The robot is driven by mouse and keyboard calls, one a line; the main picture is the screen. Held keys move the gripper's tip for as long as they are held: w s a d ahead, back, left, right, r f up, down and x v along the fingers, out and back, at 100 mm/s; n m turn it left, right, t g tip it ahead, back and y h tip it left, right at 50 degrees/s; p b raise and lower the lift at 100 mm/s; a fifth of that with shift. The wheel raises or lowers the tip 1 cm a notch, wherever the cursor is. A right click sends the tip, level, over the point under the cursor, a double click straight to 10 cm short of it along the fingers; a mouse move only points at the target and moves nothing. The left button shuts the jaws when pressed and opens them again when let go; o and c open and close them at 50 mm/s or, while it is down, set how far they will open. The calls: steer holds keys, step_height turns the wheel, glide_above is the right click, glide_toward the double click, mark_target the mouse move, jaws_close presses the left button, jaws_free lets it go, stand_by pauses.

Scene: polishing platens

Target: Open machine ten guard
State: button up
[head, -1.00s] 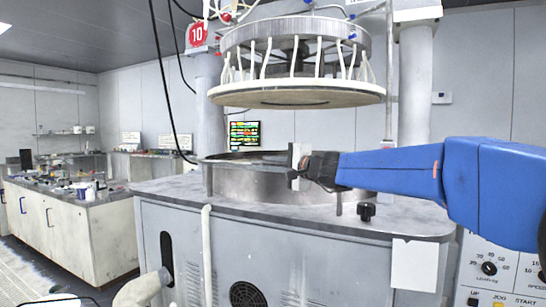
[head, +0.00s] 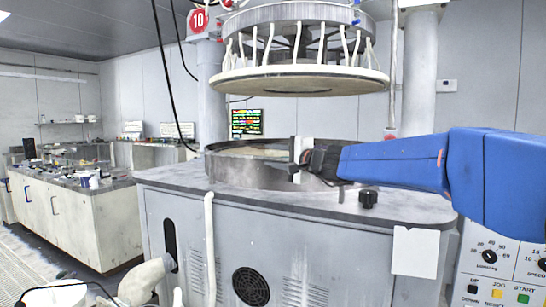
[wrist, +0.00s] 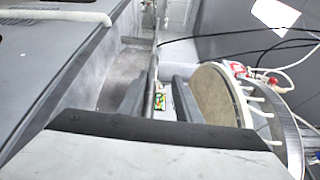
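Machine ten, marked by a red number 10 sign (head: 198,21), has a grey cabinet with a low round metal wall (head: 228,172) on its top; I take this wall to be the guard. My gripper (head: 300,160) reaches in from the right at the wall's front, with a pale upright piece at its tip. In the wrist view its two dark fingers (wrist: 158,98) stand apart, with a thin grey bar between them, nearer the left finger. I cannot tell whether they touch the bar. The wall's right part is partly hidden behind my arm.
A round polishing head (head: 299,80) with white hoses hangs above the wall. A black knob (head: 368,198) sits on the cabinet top. A control panel (head: 500,265) stands at the right. A cluttered bench (head: 75,215) is at the left, with open floor before it.

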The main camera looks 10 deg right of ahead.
steer(key=v, duration=1.7)
steer(key=shift+s, duration=0.2)
steer(key=shift+w+f, duration=0.15)
steer(key=shift+f, duration=0.05)
jaws_close()
steer(key=w+a+f+m+g+y, duration=0.1)
steer(key=w+f+m+g+y, duration=0.3)
steer(key=w+f+m+y, duration=0.5)
steer(key=w+a+r+m+h, duration=0.1)
steer(key=w+a+r, duration=0.2)
steer(key=w+a, duration=0.3)
steer(key=shift+a, duration=1.15)
